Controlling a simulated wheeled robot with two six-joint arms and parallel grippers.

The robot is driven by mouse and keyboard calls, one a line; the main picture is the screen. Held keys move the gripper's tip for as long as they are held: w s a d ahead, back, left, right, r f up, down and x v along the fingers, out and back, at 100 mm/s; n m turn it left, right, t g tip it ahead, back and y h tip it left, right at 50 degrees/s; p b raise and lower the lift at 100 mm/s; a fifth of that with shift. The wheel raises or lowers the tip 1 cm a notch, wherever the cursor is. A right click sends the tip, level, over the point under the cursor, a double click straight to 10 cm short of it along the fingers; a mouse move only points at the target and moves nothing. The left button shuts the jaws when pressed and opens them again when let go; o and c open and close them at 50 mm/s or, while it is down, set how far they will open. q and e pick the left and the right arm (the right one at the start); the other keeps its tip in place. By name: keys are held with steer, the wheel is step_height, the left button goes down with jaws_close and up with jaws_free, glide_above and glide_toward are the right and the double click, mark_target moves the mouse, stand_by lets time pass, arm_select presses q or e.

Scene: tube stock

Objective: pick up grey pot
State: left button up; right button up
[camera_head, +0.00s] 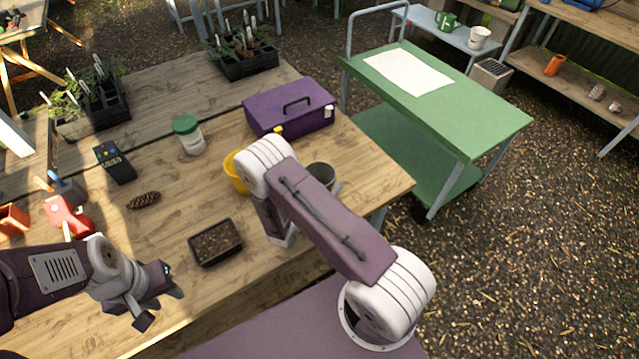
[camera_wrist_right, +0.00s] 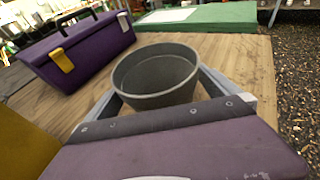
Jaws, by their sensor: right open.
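The grey pot (camera_head: 322,173) stands upright on the wooden table near its right end, partly hidden behind my right arm in the head view. In the right wrist view the grey pot (camera_wrist_right: 155,80) sits between the fingers of my right gripper (camera_wrist_right: 160,85). That gripper is open, with one finger along each side of the pot. I cannot tell whether the fingers touch it. In the head view my right arm covers most of this gripper. My left gripper (camera_head: 163,306) is open and empty over the table's front left, away from the pot.
A yellow pot (camera_head: 235,172) stands close to the left of my right arm. A purple toolbox (camera_head: 288,107) sits behind the grey pot. A soil tray (camera_head: 216,243), a green-lidded jar (camera_head: 188,135) and a pine cone (camera_head: 143,200) lie further left. A green cart (camera_head: 450,105) stands beyond the table.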

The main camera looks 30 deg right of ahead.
mark_target(327, 166)
steer(key=c, duration=1.3)
steer(key=r, duration=0.4)
steer(key=shift+s+d+r, duration=0.2)
steer(key=shift+s+r, duration=0.1)
steer(key=s+d+r+p, duration=0.2)
steer(key=s, duration=0.1)
steer(key=s+d+r+p, duration=0.2)
steer(key=s, duration=0.1)
steer(key=s+d+r+p, duration=0.2)
steer(key=s, duration=0.1)
steer(key=shift+d+r, duration=0.1)
steer(key=shift+r, duration=0.15)
